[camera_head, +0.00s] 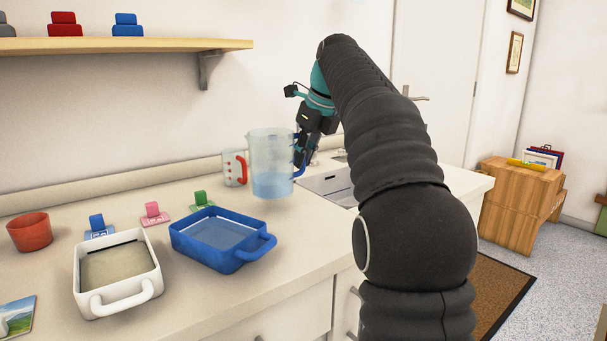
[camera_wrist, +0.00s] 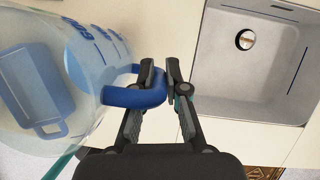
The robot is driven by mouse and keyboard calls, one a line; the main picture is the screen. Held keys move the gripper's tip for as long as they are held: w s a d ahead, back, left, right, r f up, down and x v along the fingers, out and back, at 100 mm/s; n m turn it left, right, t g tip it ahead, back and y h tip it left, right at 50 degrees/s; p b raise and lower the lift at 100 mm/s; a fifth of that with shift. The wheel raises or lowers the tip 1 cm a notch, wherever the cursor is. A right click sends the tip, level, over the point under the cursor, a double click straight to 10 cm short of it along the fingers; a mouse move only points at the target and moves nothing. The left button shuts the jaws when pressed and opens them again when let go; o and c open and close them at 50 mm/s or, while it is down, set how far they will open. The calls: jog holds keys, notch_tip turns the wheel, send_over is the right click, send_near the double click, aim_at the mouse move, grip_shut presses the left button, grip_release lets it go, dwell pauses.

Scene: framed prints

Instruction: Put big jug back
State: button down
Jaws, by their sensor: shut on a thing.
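The sink (camera_head: 330,186) lies right of the big jug and shows in the wrist view (camera_wrist: 250,60). A blue tray (camera_head: 260,251) and a white tray (camera_head: 85,295) hold liquid in front. A red cup (camera_head: 29,232) stands left. A shelf (camera_head: 120,46) hangs above.

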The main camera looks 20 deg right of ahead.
jog(key=shift+f+b, duration=0.75)
jog(key=shift+f, duration=1.2)
jog(key=shift+f, duration=0.15)
jog(key=c, duration=1.2)
grip_release()
jog(key=p+v, duration=0.2)
jog(key=v, duration=1)
jog(key=shift+d, duration=0.1)
jog(key=shift+s, duration=0.1)
